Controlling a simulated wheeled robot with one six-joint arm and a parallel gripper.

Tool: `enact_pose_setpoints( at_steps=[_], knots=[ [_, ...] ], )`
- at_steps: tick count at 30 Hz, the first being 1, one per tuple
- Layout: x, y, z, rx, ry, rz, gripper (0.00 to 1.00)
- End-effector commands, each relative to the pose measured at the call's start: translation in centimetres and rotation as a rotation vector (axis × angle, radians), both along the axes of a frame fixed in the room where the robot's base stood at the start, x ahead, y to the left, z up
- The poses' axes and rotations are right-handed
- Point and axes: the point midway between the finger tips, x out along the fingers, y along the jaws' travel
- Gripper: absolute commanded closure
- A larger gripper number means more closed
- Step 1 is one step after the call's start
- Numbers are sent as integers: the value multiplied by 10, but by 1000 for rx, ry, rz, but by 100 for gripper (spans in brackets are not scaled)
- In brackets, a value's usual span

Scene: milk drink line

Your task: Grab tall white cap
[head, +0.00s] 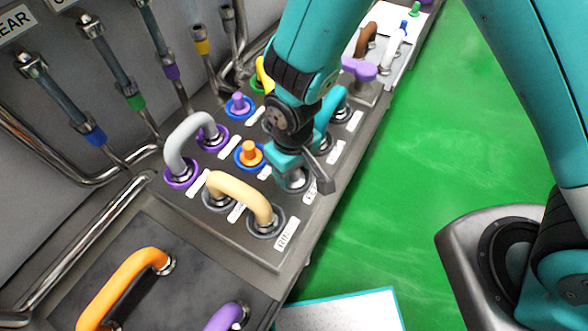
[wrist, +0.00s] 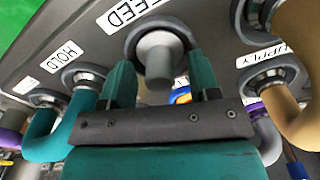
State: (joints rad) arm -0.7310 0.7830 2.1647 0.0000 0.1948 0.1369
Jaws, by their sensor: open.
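A pale grey-white cap (wrist: 158,56) stands in the round port by the FEED label in the wrist view. It tapers to a blunt end that points toward my wrist. My gripper (wrist: 162,82) is open, with one teal finger on each side of the cap and a visible gap on both sides. I cannot tell how deep the fingertips reach along it. In the head view my gripper (head: 291,165) is low over the right edge of the panel, and the arm hides most of the cap there.
A cream bend (head: 240,193) and an orange cap (head: 249,152) stand close to my gripper on the panel (head: 240,245). A grey bend (head: 186,140) is to the left. A teal bend (wrist: 60,128) is near the left finger. A white tray (head: 402,68) holds parts at the back.

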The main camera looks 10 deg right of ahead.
Motion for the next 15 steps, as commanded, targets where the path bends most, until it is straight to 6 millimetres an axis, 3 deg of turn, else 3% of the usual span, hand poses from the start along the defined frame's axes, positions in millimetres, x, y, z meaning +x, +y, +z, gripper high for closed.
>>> enact_pose_setpoints(
  at_steps=[6, 13, 15],
  knots=[
    [0, 0, -1, 1, -1, 0, 44],
    [0, 0, -1, 1, -1, 0, 94],
    [0, 0, -1, 1, -1, 0, 98]
  ],
)
